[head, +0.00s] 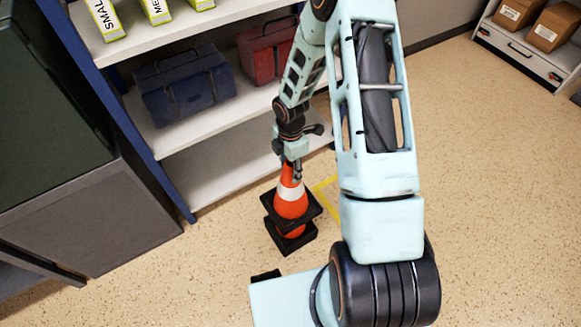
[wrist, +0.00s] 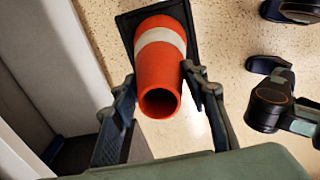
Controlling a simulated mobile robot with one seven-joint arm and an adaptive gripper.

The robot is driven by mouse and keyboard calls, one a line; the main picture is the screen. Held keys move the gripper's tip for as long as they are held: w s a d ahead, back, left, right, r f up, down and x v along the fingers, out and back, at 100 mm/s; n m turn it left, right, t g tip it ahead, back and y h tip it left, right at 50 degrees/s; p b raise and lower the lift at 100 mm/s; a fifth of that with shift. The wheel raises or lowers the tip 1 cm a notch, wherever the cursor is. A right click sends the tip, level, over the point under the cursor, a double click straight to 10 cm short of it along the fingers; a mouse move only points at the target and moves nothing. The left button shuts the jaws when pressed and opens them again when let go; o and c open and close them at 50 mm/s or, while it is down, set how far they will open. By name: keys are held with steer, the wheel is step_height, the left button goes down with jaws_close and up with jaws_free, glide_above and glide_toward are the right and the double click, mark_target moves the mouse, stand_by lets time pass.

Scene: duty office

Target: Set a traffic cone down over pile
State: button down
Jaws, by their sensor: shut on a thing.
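My gripper (head: 292,168) points down and is shut on the upper part of an orange traffic cone (head: 290,207) with a white band and a black square base. In the wrist view the cone (wrist: 158,72) stands between my two fingers (wrist: 162,84), with its open top facing the camera. Directly below it is the pile (head: 295,243), of which a black base on the floor and a little orange show. The held cone sits around the pile's upper part, its base a small gap above the pile's base. Whether it rests there is unclear.
A shelf unit (head: 230,165) stands just left and behind, holding a blue toolbox (head: 185,85) and a red toolbox (head: 265,52). A dark cabinet (head: 80,215) is at the left. Yellow tape (head: 327,187) marks the floor beside the cones. Open floor lies to the right.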

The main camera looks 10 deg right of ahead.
steer(key=shift+f+b, duration=5.2)
steer(key=shift+f, duration=2.05)
steer(key=c, duration=1.1)
jaws_free()
step_height(320, 180, up, 12)
